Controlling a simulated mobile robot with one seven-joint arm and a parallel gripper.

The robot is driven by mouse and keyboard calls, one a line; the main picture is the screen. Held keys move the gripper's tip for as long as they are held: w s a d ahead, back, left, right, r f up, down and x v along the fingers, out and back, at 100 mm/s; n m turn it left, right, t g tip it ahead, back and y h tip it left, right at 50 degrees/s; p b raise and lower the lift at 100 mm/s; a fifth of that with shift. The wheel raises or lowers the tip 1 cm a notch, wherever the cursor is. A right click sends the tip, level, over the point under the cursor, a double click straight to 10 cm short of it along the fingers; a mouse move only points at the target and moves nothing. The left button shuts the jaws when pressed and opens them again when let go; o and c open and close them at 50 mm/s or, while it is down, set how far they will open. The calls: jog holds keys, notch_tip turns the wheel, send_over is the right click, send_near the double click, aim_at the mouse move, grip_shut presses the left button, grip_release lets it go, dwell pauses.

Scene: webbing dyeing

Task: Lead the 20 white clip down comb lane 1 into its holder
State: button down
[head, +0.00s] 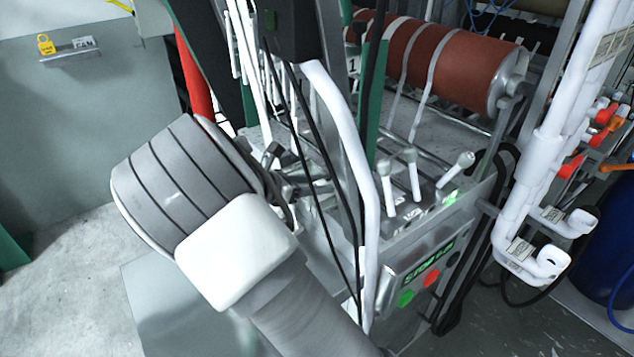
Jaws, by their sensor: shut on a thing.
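My gripper (274,156) shows only in part, as dark and grey pieces behind my large grey wrist. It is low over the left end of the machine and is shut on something. The held thing is hidden by my wrist, so I cannot make out the 20 white clip. A small plate marked 1 (352,66) stands beside a green upright behind the cables. The comb lane and the holder cannot be told apart clearly; cables, a white tube and my wrist cover much of that area.
A red-brown roller (450,62) with pale webbing lies at the back. Several white-handled levers (413,180) stand on the machine's front. A control panel (430,272) has green and red buttons. White pipes (545,150) rise at the right. Open floor (70,270) lies left.

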jog(key=shift+c, duration=1.7)
grip_release()
